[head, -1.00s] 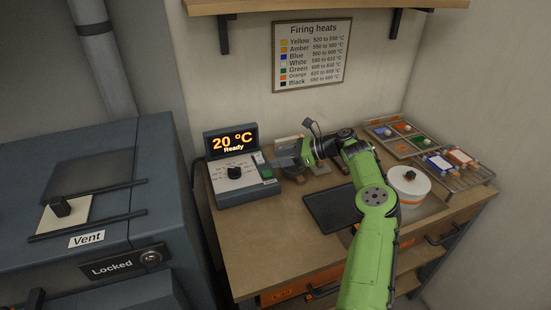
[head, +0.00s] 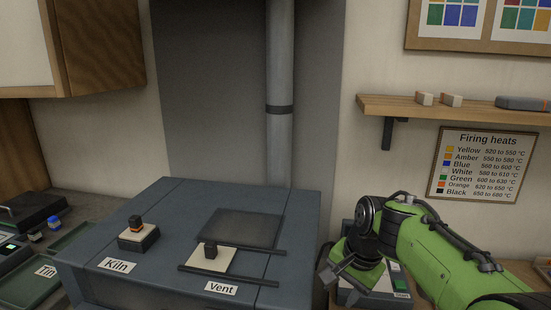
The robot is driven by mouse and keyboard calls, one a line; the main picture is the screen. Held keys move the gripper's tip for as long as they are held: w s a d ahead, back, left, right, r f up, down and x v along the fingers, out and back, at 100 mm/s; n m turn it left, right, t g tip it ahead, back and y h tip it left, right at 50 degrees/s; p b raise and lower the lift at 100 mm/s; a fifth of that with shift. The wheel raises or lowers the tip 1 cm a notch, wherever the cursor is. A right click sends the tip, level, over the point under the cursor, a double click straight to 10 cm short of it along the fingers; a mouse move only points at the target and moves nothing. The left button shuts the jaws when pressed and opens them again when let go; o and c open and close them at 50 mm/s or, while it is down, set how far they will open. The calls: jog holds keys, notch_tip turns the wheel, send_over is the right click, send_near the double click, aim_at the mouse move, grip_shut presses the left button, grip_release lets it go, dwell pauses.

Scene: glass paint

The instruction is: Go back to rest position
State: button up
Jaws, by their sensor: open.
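My gripper (head: 348,276) is at the lower right of the head view, at the end of my green arm. It is open, its fingers point down and toward the left, and nothing shows between them. It hangs in front of the grey control box (head: 357,296), covering most of it, including its display. I cannot tell whether the fingers touch the box.
Left of my gripper stands the blue-grey kiln (head: 170,262) with "Kiln" and "Vent" labels. A grey pipe (head: 279,150) rises behind it. A wooden shelf (head: 460,112) and the Firing heats chart (head: 480,165) are on the wall. A green tray (head: 30,285) is at the far left.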

jog(key=s+d+n+t+h, duration=0.1)
jog(key=s+n+t, duration=0.2)
jog(key=s, duration=2.1)
jog(key=n, duration=0.5)
jog(key=shift+d+r+h, duration=0.15)
jog(key=shift+r+h, duration=0.1)
jog(key=shift+h, duration=0.15)
jog(key=shift+c, duration=0.2)
